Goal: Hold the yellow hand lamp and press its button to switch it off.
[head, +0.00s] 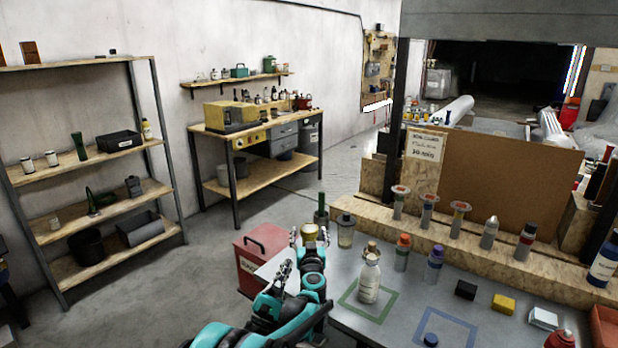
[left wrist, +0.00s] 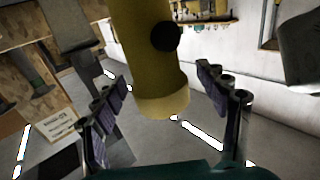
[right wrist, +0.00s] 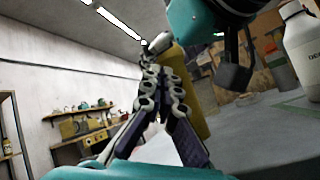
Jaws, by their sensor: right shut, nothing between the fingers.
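The yellow hand lamp (head: 309,232) stands upright near the back left of the grey table, its pale lens end up. In the left wrist view, where the picture is upside down, the lamp (left wrist: 150,75) is between the spread fingers of my left gripper (left wrist: 158,80), with gaps on both sides. Its round dark button (left wrist: 165,37) faces that camera. My left gripper also shows in the head view (head: 322,240). My right gripper (head: 284,268) is shut and empty, left of the left one. In the right wrist view its fingers (right wrist: 165,75) partly cover the lamp (right wrist: 196,95). I cannot tell whether the lamp is lit.
A white bottle (head: 369,277) stands in a green square (head: 385,315) right of the grippers. Several small bottles and blocks are farther right. A red box (head: 262,248) is beside the table's left end. A brown board (head: 500,175) stands behind the table.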

